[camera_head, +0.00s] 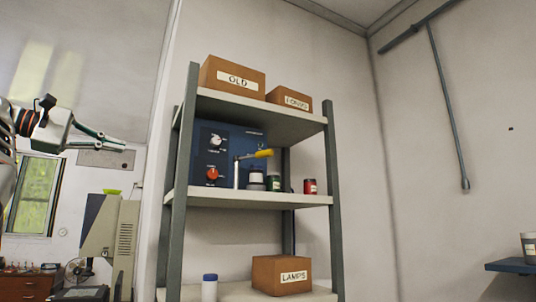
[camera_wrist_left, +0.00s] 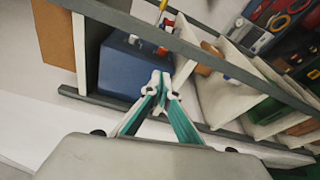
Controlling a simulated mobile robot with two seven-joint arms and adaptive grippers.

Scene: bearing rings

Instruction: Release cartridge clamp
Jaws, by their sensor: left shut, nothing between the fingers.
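A clamp lever with a yellow handle (camera_head: 265,153) and a bent metal arm (camera_head: 237,170) stands on the middle shelf. The yellow handle is raised and points right. A dark cartridge with a pale band (camera_head: 256,177) sits below it. Behind them is a blue unit (camera_head: 232,150) with a white knob (camera_head: 215,140) and a red knob (camera_head: 212,173). My left gripper (camera_head: 123,144) is left of the rack, apart from the lever, shut and empty. In the left wrist view its fingertips (camera_wrist_left: 161,78) meet in front of the blue unit (camera_wrist_left: 125,72). My right gripper is not in view.
The rack's grey-green uprights (camera_head: 179,190) flank the shelf (camera_head: 240,197).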

